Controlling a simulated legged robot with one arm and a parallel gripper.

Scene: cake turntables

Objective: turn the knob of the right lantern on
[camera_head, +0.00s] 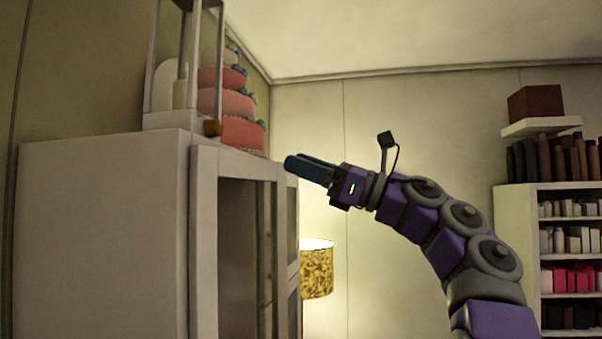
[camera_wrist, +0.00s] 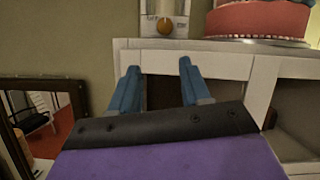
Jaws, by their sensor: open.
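A white lantern (camera_head: 160,122) with a candle inside stands on top of the white cabinet (camera_head: 100,220) in the head view. Its brown-orange knob (camera_head: 212,128) sticks out at the front of its base. In the wrist view the knob (camera_wrist: 165,27) is on the lantern base at the top, with small marks beside it too blurred to read surely. Only this one lantern shows. My gripper (camera_head: 290,163) is open and empty, in front of the cabinet, apart from the knob and lower than it. Its two blue fingers (camera_wrist: 159,68) point toward the cabinet's top edge.
A tiered pink and red cake (camera_head: 240,103) stands beside the lantern; its plate (camera_wrist: 262,41) shows in the wrist view. The cabinet front has open frames. A lit lamp (camera_head: 317,270) and a bookshelf (camera_head: 515,225) stand farther back. Air around my gripper is clear.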

